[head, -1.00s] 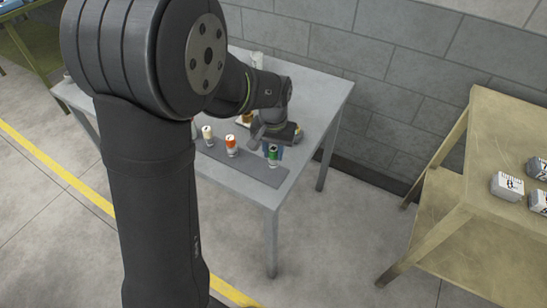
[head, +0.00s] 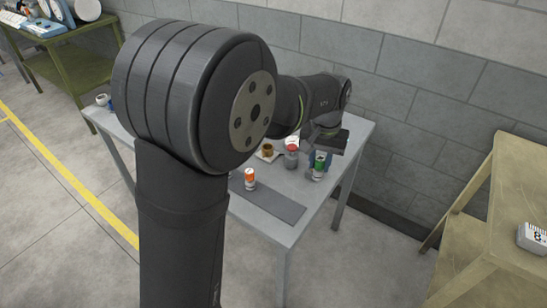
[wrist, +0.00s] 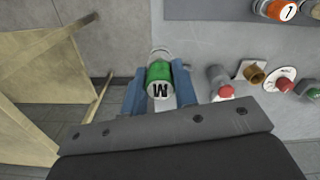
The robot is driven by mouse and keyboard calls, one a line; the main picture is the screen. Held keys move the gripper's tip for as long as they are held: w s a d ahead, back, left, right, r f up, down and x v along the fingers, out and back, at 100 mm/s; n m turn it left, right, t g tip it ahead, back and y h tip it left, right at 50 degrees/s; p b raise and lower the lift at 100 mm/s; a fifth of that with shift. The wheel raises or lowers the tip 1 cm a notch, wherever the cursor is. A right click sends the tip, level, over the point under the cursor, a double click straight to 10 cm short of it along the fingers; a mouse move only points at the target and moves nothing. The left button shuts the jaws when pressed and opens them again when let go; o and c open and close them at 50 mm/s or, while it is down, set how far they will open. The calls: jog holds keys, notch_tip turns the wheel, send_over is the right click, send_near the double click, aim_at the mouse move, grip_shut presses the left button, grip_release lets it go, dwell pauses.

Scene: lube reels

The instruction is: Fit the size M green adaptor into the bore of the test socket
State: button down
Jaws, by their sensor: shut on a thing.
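The green adaptor (head: 320,165) has a white end marked M, which shows in the wrist view (wrist: 160,82). My gripper (wrist: 160,98) is shut on it, with a blue finger on each side. In the head view it is near the table's right side, apart from the mat. A brass-coloured round piece with a dark opening (wrist: 254,75) looks like the test socket; it stands on a pale plate and also shows in the head view (head: 267,149). The adaptor is to its right in the head view and apart from it.
A grey cylinder with a red top (wrist: 220,84) stands between the adaptor and the brass piece. An orange-and-white can (head: 250,179) stands on the dark mat (head: 275,201). Another red-topped item (wrist: 283,85) is beyond the brass piece. The mat's right part is clear.

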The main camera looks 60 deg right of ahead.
jog(key=w+d, duration=0.9)
jog(key=w, duration=0.3)
jog(key=shift+w+d+f, duration=0.2)
jog(key=shift+w+f, duration=1.6)
jog(key=shift+w, duration=0.25)
jog(key=shift+w+d+f, duration=0.15)
jog(key=shift+w+f, duration=1.6)
jog(key=shift+w, duration=0.35)
jog(key=shift+w+d+f, duration=0.2)
jog(key=shift+w+f, duration=1.6)
jog(key=shift+w, duration=0.25)
jog(key=shift+f, duration=0.1)
jog(key=c, duration=1.1)
grip_release()
jog(key=shift+c, duration=0.2)
notch_tip(320, 180, up, 12)
